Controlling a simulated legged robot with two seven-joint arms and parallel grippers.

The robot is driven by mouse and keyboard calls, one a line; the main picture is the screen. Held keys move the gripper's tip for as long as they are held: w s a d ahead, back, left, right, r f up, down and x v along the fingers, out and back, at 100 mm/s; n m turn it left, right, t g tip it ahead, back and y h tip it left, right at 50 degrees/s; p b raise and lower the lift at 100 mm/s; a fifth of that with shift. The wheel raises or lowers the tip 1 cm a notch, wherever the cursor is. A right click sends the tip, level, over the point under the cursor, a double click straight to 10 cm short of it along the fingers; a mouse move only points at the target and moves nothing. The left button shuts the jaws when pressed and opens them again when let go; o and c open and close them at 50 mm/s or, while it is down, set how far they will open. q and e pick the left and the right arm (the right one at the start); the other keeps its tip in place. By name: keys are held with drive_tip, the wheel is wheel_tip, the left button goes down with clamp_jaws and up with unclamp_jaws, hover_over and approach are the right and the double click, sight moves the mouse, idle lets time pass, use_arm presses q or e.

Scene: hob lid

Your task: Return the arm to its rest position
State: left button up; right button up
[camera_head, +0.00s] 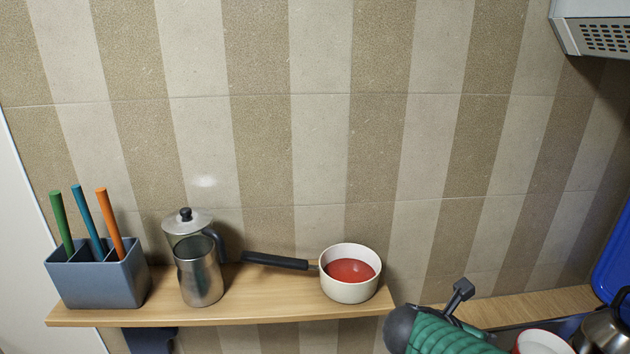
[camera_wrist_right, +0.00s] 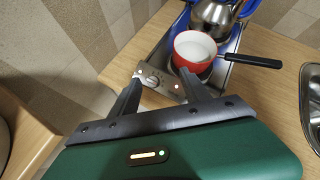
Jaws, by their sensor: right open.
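My right gripper (camera_wrist_right: 160,77) is open, with its two dark fingers apart and nothing between them in the right wrist view. It points toward the front of the hob, with the knobs (camera_wrist_right: 150,79) just beyond the fingertips. In the head view its arm comes in at the bottom right, and a dark finger of the gripper (camera_head: 461,291) sticks up beside the right end of the shelf. Much of the gripper is hidden there by my green arm. My left gripper is not in view.
A red pan (camera_wrist_right: 181,58) and a kettle (camera_wrist_right: 214,22) stand on the hob. The wooden shelf (camera_head: 240,312) holds a cutlery box (camera_head: 100,284), a metal pot (camera_head: 199,275) and a white saucepan (camera_head: 347,290).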

drive_tip(key=w+a+f+n+t+y, duration=0.2)
drive_tip(key=a+n+t+y, duration=0.15)
drive_tip(key=n, duration=0.95)
drive_tip(key=w+a+f+n+t+y, duration=0.2)
drive_tip(key=a+n+y, duration=0.25)
drive_tip(key=n, duration=0.75)
drive_tip(key=s+f+n+g, duration=0.4)
drive_tip(key=s+f+n, duration=0.3)
drive_tip(key=s+n, duration=0.2)
drive_tip(key=s+a+f+n+g+y+p, duration=0.1)
drive_tip(key=s+f+n+g, duration=0.3)
drive_tip(key=s+n, duration=0.6)
wheel_tip(320, 180, down, 3)
drive_tip(key=shift+r+n, duration=0.1)
drive_tip(key=shift+n, duration=0.2)
drive_tip(key=shift+g, duration=0.25)
